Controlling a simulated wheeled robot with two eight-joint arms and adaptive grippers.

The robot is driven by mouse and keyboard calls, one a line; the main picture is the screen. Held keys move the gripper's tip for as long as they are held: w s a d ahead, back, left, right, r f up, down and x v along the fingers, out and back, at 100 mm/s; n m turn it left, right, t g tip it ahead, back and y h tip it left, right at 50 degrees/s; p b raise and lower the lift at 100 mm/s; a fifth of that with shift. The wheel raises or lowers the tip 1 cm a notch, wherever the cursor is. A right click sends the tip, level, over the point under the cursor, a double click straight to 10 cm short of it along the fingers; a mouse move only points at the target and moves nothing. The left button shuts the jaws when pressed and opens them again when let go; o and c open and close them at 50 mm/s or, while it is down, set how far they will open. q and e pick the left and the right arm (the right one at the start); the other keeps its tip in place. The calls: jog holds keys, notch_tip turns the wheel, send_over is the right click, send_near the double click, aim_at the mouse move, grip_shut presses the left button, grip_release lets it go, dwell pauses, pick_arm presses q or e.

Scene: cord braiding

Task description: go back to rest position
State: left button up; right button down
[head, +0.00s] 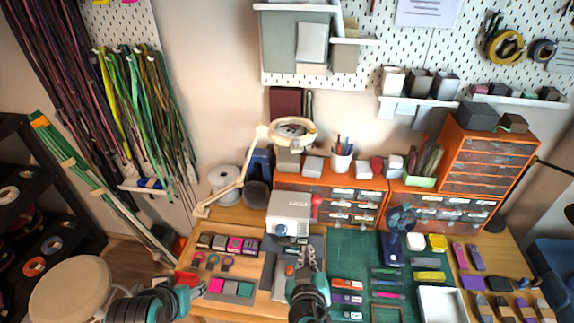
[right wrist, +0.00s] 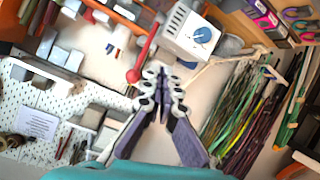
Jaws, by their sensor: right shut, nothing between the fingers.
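My right gripper (head: 307,252) points up over the front of the worktable, in front of the white machine. It also shows in the right wrist view (right wrist: 161,76), with its fingers together and nothing between them. My left gripper (head: 194,288) is low at the left, by the front edge of the table. It is small and partly hidden, and I cannot tell its finger state. The white machine (head: 289,212) has a blue dial and a red-knobbed lever (head: 316,205). It also appears in the right wrist view (right wrist: 187,34).
A green mat (head: 345,246) with several small tools lies right of my right gripper. A white tray (head: 441,303) is at the front right. Orange drawer units (head: 345,184) and a lamp (head: 291,131) stand behind. Cords (head: 150,115) hang at the left, near a round stool (head: 70,288).

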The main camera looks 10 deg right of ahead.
jog(key=s+d+f+m+g+y+b, duration=0.1)
jog(key=s+d+f+g+y+b, duration=0.1)
jog(key=s+d+f+g+b, duration=0.3)
jog(key=shift+d+f+g+y+b, duration=0.3)
jog(key=shift+d+f+g+y, duration=0.1)
jog(key=shift+d, duration=0.35)
